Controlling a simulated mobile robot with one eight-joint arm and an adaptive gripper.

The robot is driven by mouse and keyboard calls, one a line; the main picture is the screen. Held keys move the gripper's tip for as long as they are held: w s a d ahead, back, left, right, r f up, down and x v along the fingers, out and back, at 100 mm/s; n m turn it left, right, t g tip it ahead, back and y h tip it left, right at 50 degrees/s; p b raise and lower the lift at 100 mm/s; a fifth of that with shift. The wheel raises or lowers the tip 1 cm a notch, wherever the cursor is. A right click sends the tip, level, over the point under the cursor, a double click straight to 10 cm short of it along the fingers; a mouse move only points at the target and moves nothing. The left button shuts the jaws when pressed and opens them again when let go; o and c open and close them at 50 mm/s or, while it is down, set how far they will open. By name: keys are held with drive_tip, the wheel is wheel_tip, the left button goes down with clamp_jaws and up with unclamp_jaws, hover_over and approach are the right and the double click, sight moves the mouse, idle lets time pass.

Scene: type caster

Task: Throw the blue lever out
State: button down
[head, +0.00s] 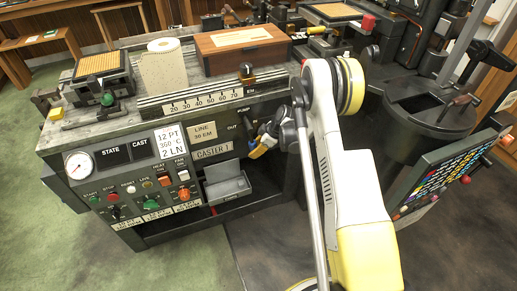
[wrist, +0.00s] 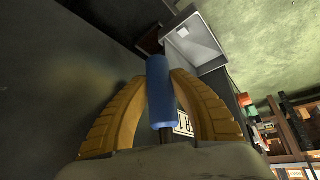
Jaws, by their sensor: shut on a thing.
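The blue lever (wrist: 158,85) shows in the wrist view as a blue cylindrical handle between the two yellow ribbed fingers of my gripper (wrist: 158,82). My gripper is shut on it, with one finger at each side. In the head view my gripper (head: 259,149) is at the right end of the caster's front panel (head: 140,170), next to the "PUMP" and "OUT" labels. My own arm and wrist hide most of the lever there, and its base is not clear to see.
A grey open metal tray (head: 227,188) sticks out below the "CASTER 1" label, left of and below my gripper. It also shows in the wrist view (wrist: 205,45). Knobs and buttons line the panel's left. A colorful button board (head: 440,175) stands at right.

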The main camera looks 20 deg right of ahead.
sight(252, 140)
drive_tip(key=shift+a+r+m+y, duration=0.15)
drive_tip(key=shift+a+m+y, duration=0.1)
drive_tip(key=shift+a+y, duration=1.35)
drive_tip(key=shift+a+r+m+y, duration=0.1)
drive_tip(key=shift+a+m+y, duration=0.15)
drive_tip(key=shift+a+y, duration=1.3)
drive_tip(key=shift+a+h, duration=0.55)
drive_tip(key=c, duration=1.4)
unclamp_jaws()
drive_tip(key=shift+a, duration=0.1)
drive_tip(key=shift+r, duration=0.1)
drive_tip(key=v, duration=1.2)
drive_tip(key=shift+s, duration=0.1)
